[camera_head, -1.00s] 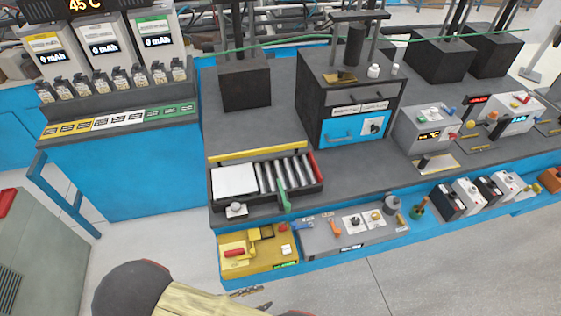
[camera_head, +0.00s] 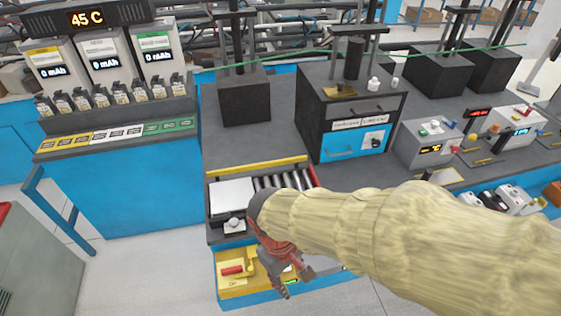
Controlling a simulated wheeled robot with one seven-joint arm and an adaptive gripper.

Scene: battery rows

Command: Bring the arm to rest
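My arm reaches in from the lower right in a pale yellow ribbed sleeve. It ends in a red-brown wrist and my dark gripper (camera_head: 296,284). My gripper points down in front of the bench, over the right part of the yellow control box (camera_head: 232,283). Its fingers look spread apart, and nothing shows between them. I cannot tell its exact height above the box. My sleeve hides much of the roller tray and the grey control panel.
The roller tray with a white plate (camera_head: 232,194) lies close behind my wrist. A black and blue oven-like box (camera_head: 350,120) stands behind my arm. A battery rack (camera_head: 115,120) stands at left. Open floor (camera_head: 150,275) lies front left.

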